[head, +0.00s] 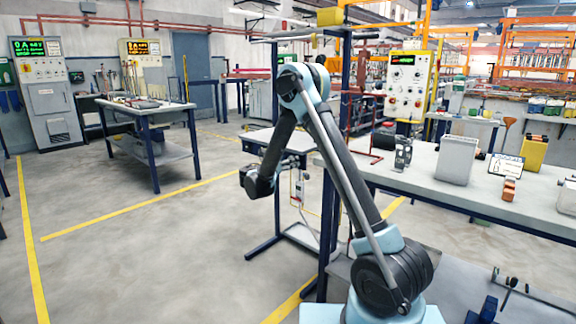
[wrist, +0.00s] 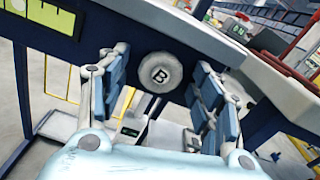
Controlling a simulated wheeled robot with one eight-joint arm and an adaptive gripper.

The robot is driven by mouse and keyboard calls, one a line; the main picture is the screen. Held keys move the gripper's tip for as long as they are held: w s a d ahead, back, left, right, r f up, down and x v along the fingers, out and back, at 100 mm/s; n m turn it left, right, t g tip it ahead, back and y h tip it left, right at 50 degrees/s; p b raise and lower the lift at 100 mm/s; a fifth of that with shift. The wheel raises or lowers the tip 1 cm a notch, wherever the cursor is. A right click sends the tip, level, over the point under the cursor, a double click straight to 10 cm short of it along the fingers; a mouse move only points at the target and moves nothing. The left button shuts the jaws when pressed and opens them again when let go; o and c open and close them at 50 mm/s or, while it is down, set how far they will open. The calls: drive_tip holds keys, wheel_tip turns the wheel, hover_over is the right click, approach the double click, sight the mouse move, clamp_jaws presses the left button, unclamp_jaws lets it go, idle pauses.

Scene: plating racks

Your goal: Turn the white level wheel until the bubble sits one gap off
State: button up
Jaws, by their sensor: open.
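A round pale grey-white wheel (wrist: 158,58) marked "B" sits on the dark blue edge of a table in the wrist view. My gripper (wrist: 160,66) is open, with one blue finger on each side of the wheel and visible space between them. I cannot tell how far the fingertips reach along the wheel. A yellow-green strip with dark marks (wrist: 50,14), which looks like the level's vial, is cut off at the upper left; I cannot make out a bubble. In the head view my gripper (head: 292,163) is small beside the small table, and the wheel is not distinguishable.
The small pale-topped table (head: 262,137) stands behind my arm. A long workbench (head: 420,178) with a grey box (head: 456,160) and other items runs along the right. A control panel (head: 408,85) stands behind it. Open floor (head: 180,240) lies to the left.

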drive_tip(key=c, duration=1.1)
drive_tip(key=shift+a+m, duration=0.1)
drive_tip(key=shift+m, duration=2.7)
drive_tip(key=o, duration=1.1)
